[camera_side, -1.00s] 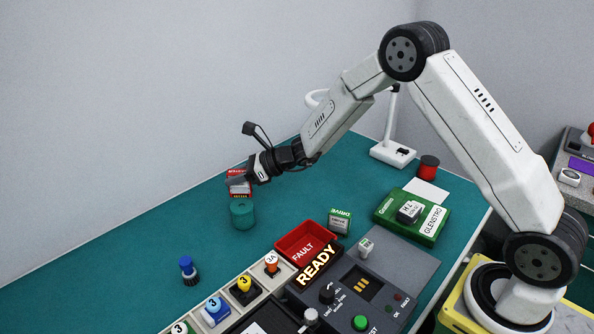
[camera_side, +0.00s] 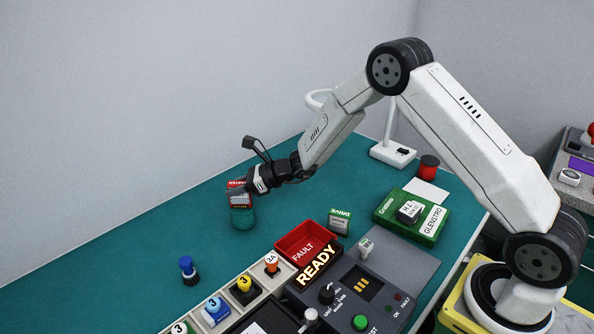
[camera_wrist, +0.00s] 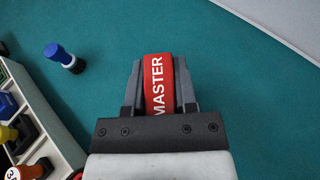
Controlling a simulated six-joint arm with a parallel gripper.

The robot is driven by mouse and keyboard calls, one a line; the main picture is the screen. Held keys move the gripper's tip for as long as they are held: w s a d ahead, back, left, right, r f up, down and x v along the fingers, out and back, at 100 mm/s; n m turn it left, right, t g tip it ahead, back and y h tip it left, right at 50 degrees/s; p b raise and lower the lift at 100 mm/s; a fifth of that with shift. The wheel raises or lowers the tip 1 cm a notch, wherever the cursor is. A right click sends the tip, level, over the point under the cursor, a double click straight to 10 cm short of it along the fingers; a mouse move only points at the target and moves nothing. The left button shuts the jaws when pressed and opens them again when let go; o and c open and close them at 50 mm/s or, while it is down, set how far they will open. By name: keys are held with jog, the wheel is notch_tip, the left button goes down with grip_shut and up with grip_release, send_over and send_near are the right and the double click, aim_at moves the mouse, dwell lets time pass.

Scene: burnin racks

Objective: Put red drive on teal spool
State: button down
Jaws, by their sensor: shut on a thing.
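The red drive (camera_side: 239,199) has a red top and a paler side label in the side view. In the wrist view the red drive (camera_wrist: 158,84) shows its red face lettered MASTER between my two fingers. My gripper (camera_wrist: 158,85) is shut on it; my gripper (camera_side: 250,188) also shows in the side view. The teal spool (camera_side: 242,218) stands upright on the teal bench, directly below the drive in the side view. The drive covers the spool's top, so I cannot tell whether they touch. The spool is hidden in the wrist view.
A blue-topped peg (camera_side: 188,270) stands to the left. A red FAULT tray (camera_side: 303,240), a green-topped drive (camera_side: 340,222) and a green box (camera_side: 412,217) are to the right. A rack with several coloured knobs (camera_side: 244,286) runs along the front. Bench behind the spool is clear.

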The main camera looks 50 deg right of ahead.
jog(key=shift+f, duration=0.1)
jog(key=shift+c, duration=2)
grip_release()
jog(key=v, duration=1.2)
jog(key=shift+a, duration=0.1)
